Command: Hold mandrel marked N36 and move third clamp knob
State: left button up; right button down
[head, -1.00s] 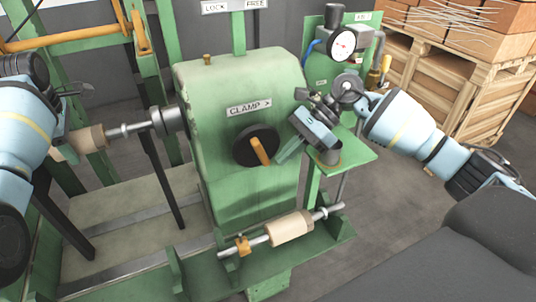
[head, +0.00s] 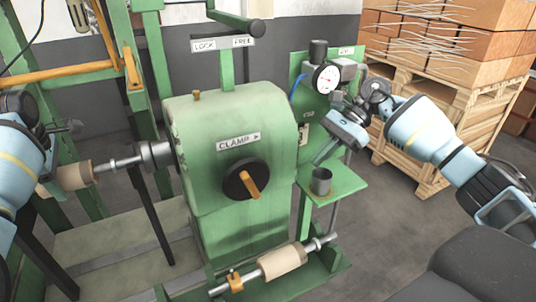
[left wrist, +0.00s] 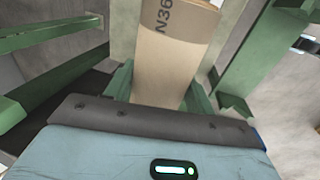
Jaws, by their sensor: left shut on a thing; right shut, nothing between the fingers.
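The mandrel marked N36 (left wrist: 172,45) is a tan cylinder, and its marking reads in the left wrist view. In the head view the mandrel (head: 75,176) sits at the left, in line with a metal shaft into the green machine. My left gripper (left wrist: 158,92) is shut on it. The clamp knob (head: 241,181) is a black disc with an orange handle, below the label "CLAMP >" on the machine's front; the handle slants down to the right. My right gripper (head: 324,151) is shut and empty, right of the knob and apart from it.
Another tan roller on a rod (head: 282,262) lies on the machine's front ledge. A grey cup (head: 320,181) stands on a green shelf (head: 344,183) below my right gripper, with a dial gauge (head: 326,79) behind.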

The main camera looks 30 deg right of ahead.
pick_arm(q)
jog(key=o, duration=1.1)
jog(key=shift+s+d+f, duration=0.15)
jog(key=shift+d+f, duration=0.4)
jog(key=shift+d, duration=0.1)
jog(key=o, duration=0.4)
jog(key=shift+d+r, duration=0.2)
jog(key=shift+d, duration=0.15)
jog(key=shift+a+r, duration=0.2)
jog(key=shift+a, duration=0.2)
jog(key=shift+r, duration=0.3)
jog(key=r, duration=0.4)
jog(key=s+r, duration=0.1)
jog(key=r, duration=0.1)
jog(key=shift+d+p, duration=0.15)
jog(key=shift+p, duration=0.25)
jog(key=shift+s+r, duration=0.1)
jog(key=shift+r, duration=0.35)
pick_arm(e)
jog(key=shift+d+r, duration=0.25)
jog(key=shift+r, duration=0.75)
pick_arm(q)
jog(key=shift+f, duration=0.1)
pick_arm(e)
jog(key=shift+s, duration=0.1)
